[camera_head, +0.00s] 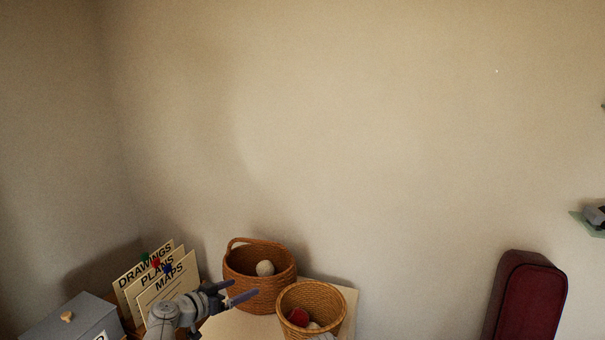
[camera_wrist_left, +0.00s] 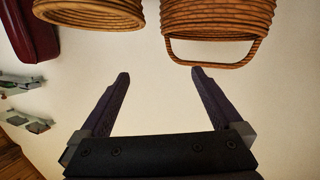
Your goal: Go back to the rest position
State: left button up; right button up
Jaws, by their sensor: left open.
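My left gripper (camera_head: 232,292) comes in at the bottom of the head view, in front of the baskets. Its two dark fingers are spread apart with nothing between them. In the left wrist view the same gripper (camera_wrist_left: 158,76) is open and empty, with the pale wall behind its fingers. My right gripper does not show in either view.
A brown handled basket (camera_head: 246,296) holds a pale ball (camera_head: 265,268). A lighter wicker basket (camera_head: 336,306) beside it holds a red item (camera_head: 299,317). Label cards (camera_head: 130,291), a grey box (camera_head: 60,323) and a dark red case (camera_head: 532,297) stand around. The upper wall is bare.

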pick_arm(q)
jog(key=s+d+f+n+g+y, duration=0.1)
jog(key=s+d+f+g, duration=0.2)
jog(key=s+f, duration=0.2)
jog(key=s+d+f+g+y, duration=0.2)
jog(key=s+f+g, duration=0.2)
jog(key=s+f, duration=0.1)
jog(key=s+a+f+n+g+y, duration=0.35)
jog(key=s+f+y, duration=0.2)
jog(key=s, duration=0.45)
jog(key=s+d+m+g+y, duration=0.1)
jog(key=s+d, duration=0.4)
jog(key=d, duration=0.5)
jog(key=shift+r+m+g, duration=0.15)
jog(key=shift+m+g, duration=0.3)
jog(key=shift+m, duration=0.5)
